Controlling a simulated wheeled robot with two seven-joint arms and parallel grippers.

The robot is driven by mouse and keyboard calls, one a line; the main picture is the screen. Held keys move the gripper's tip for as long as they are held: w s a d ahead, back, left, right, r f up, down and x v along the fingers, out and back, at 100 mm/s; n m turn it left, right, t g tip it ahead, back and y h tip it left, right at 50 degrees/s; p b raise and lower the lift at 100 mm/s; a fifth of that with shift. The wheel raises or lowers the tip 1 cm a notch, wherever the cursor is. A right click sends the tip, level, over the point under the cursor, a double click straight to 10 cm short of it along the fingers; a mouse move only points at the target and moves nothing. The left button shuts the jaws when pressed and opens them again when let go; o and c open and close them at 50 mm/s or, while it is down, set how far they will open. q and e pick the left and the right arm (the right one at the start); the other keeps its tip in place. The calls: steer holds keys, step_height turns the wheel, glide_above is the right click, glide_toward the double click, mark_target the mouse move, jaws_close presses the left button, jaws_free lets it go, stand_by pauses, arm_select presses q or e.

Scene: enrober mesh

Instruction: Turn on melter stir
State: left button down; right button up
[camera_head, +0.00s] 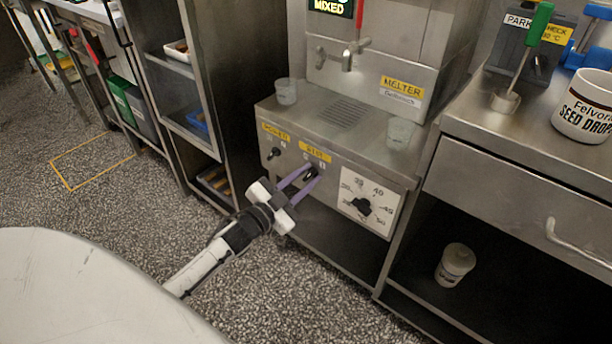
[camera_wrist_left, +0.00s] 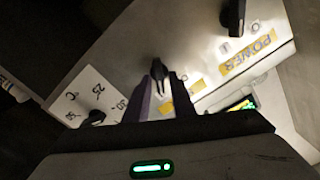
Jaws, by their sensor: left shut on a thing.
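The steel melter (camera_head: 342,135) stands in the middle of the head view, with a yellow MELTER label on its upper body. Its front panel carries a black stir knob (camera_head: 311,175) under a yellow label (camera_head: 315,151). My left gripper (camera_head: 307,172) has its purple fingers at this knob and is shut on it, one finger on each side. In the left wrist view the stir knob (camera_wrist_left: 158,70) shows between the fingertips, pointing roughly along the fingers. Its exact setting is hard to read. My right gripper is not in view.
The power knob (camera_head: 273,153) is left of the stir knob, and the temperature dial (camera_head: 362,206) is right of it. Clear cups (camera_head: 287,92) stand on the melter's ledge. A steel counter at right holds a white mug (camera_head: 584,108). The floor in front is open.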

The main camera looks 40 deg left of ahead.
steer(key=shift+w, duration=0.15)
arm_select(q)
steer(key=c, duration=1.8)
jaws_free()
steer(key=shift+c, duration=0.2)
steer(key=s+p, duration=0.2)
steer(key=s, duration=0.8)
steer(key=shift+s+a, duration=0.2)
steer(key=shift+a, duration=0.2)
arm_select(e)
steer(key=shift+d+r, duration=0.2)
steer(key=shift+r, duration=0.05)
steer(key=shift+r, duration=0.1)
